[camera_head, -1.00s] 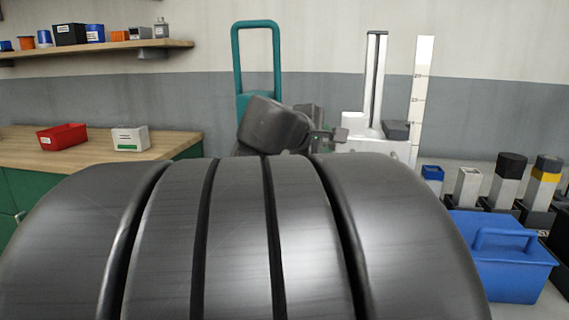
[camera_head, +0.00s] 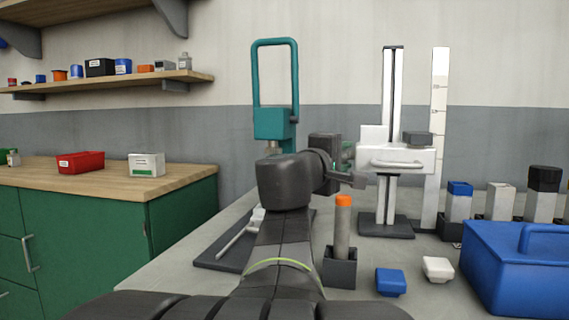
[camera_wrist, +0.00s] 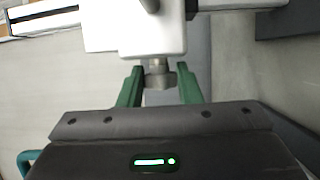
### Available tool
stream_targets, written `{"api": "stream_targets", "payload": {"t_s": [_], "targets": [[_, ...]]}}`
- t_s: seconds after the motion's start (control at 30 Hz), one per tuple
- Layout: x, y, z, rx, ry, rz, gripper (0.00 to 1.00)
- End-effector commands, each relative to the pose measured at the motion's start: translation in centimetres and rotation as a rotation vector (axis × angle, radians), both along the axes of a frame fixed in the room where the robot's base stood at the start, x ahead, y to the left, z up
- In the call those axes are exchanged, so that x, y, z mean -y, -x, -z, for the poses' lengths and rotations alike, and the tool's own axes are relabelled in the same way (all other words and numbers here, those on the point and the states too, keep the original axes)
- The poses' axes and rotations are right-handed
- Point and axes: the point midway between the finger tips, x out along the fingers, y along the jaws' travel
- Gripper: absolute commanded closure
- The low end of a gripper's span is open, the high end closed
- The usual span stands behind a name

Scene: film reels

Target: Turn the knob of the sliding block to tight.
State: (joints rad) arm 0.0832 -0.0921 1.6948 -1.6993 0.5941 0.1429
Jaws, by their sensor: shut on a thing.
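The white sliding block (camera_head: 410,157) sits on an upright column (camera_head: 394,90) at the back right, beside a white graduated strip (camera_head: 438,120). In the wrist view the block (camera_wrist: 135,35) fills the top middle. Its small grey knob (camera_wrist: 159,78) sticks out toward me on a short stem. My gripper (camera_wrist: 160,71) has its two green fingers on either side of the knob and is shut on it. In the head view my gripper (camera_head: 348,156) is at the left side of the block, partly hidden by my wrist. The knob is hard to see there.
An orange-topped cylinder (camera_head: 342,228) stands in a dark holder close to my arm. A blue caddy (camera_head: 515,268), a blue block (camera_head: 390,282) and a white block (camera_head: 437,268) are at front right. A teal frame (camera_head: 273,123) stands behind my arm.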

Motion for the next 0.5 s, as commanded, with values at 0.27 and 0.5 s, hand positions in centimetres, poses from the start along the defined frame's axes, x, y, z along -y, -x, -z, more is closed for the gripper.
{"api": "stream_targets", "payload": {"t_s": [0.27, 0.5], "targets": [[0.04, -0.01, 0.23, 0.027, 0.008, 0.001, 0.91], [0.03, -0.01, 0.21, 0.029, 0.007, 0.001, 0.91]]}}
